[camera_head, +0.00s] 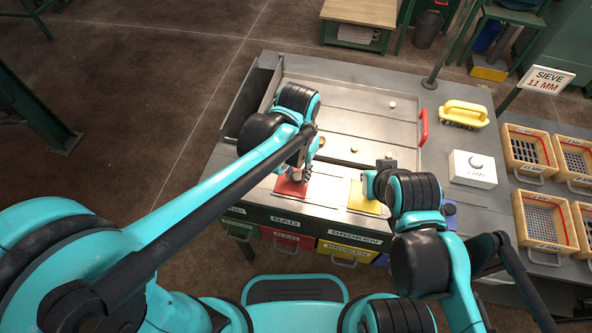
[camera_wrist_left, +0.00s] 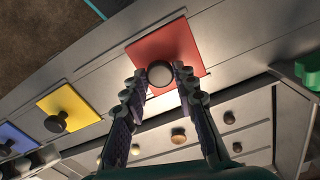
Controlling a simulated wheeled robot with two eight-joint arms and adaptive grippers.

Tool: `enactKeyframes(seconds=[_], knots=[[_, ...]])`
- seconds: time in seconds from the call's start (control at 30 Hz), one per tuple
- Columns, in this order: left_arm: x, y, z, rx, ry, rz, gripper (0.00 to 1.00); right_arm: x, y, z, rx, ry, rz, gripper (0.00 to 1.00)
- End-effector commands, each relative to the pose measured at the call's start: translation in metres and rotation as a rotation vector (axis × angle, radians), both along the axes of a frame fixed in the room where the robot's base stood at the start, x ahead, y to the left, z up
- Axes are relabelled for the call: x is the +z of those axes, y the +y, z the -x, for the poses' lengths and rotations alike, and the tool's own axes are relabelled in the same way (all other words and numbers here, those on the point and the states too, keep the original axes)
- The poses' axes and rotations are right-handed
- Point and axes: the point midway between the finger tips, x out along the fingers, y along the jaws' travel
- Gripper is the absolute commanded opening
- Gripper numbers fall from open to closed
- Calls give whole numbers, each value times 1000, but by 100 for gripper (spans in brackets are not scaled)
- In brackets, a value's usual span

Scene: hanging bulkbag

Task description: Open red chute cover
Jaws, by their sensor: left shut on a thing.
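The red chute cover (camera_head: 288,188) lies flat in its place at the front edge of the table, above the red BAD drawer. In the left wrist view the red cover (camera_wrist_left: 186,42) carries a round dark-rimmed knob (camera_wrist_left: 160,73) near its edge. My left gripper (camera_head: 301,174) is over the cover. In the wrist view its fingers (camera_wrist_left: 159,77) are shut on the knob, one on each side. My right arm reaches over the yellow cover (camera_head: 363,199); its gripper is mostly hidden behind its own wrist, so its jaws cannot be made out.
A shallow metal tray (camera_head: 345,84) with a red handle (camera_head: 423,127) holds several small round pieces. A yellow brush (camera_head: 463,114) and a white box (camera_head: 472,169) stand to the right, with sieve trays (camera_head: 528,148) farther right. The blue cover (camera_wrist_left: 15,138) lies beyond the yellow one.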

Motion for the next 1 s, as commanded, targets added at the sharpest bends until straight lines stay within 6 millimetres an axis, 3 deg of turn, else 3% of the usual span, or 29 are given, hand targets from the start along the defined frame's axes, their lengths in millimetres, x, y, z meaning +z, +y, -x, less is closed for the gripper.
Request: enactKeyframes(seconds=[0.33,0.73,0.77,0.8,1.0], knots=[[0,-69,18,-5,0,1,0,8,0,0,0,0,0,0],[0,-78,21,1,0,1,0,8,0,0,0,0,0,0],[0,-77,21,1,0,1,36,8,0,0,0,0,0,0],[0,-77,21,1,0,1,46,8,0,0,0,0,0,0],[0,-77,21,0,1,1,49,8,0,0,0,0,0,0]])
